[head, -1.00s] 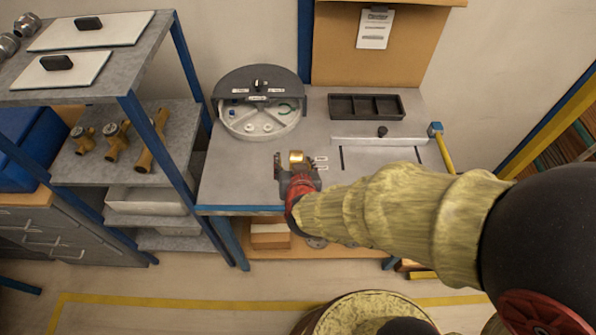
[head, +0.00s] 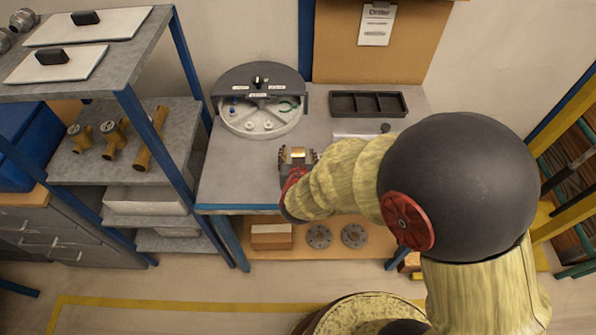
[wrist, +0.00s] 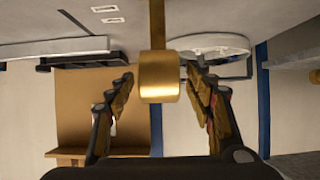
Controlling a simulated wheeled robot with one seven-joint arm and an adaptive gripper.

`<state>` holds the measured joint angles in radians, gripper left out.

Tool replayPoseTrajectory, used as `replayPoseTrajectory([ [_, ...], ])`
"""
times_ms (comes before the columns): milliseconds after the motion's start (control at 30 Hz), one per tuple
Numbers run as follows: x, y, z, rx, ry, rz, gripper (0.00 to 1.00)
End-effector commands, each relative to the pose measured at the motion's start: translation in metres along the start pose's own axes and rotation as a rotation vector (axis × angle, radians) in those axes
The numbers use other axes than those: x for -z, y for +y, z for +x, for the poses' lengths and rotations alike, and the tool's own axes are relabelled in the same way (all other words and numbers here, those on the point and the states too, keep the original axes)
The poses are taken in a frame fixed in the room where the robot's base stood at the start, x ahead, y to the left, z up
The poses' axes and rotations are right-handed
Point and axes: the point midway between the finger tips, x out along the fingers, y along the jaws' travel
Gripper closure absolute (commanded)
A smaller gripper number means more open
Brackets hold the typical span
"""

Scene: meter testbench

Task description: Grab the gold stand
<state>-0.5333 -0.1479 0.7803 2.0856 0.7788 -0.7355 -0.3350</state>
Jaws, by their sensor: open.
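The gold stand (head: 298,153) is on the grey workbench, in front of the round test unit. In the wrist view it shows as a gold cylinder (wrist: 159,80) with a thin bar running to the top edge. My gripper (wrist: 159,74) is open, with one finger on each side of the cylinder and visible gaps on both sides. In the head view my gripper (head: 298,156) reaches the stand from the front, and its fingers partly hide the stand's lower part.
The round test unit (head: 259,120) stands behind and left of the stand. A black divided tray (head: 368,104) lies at the back right. A blue-framed shelf (head: 150,130) with several brass fittings stands to the left. The bench top (head: 235,180) left of my gripper is clear.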

Motion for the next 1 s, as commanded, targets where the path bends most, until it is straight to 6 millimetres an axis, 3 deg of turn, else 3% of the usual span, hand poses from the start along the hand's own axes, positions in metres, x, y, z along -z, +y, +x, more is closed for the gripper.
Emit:
replayPoseTrajectory([
  [200, 0.0008, -0.0002, -0.0001, 0.000, 0.000, 0.000, 0.48],
  [1000, 0.0005, -0.0004, -0.0003, 0.001, 0.000, 0.000, 0.94],
])
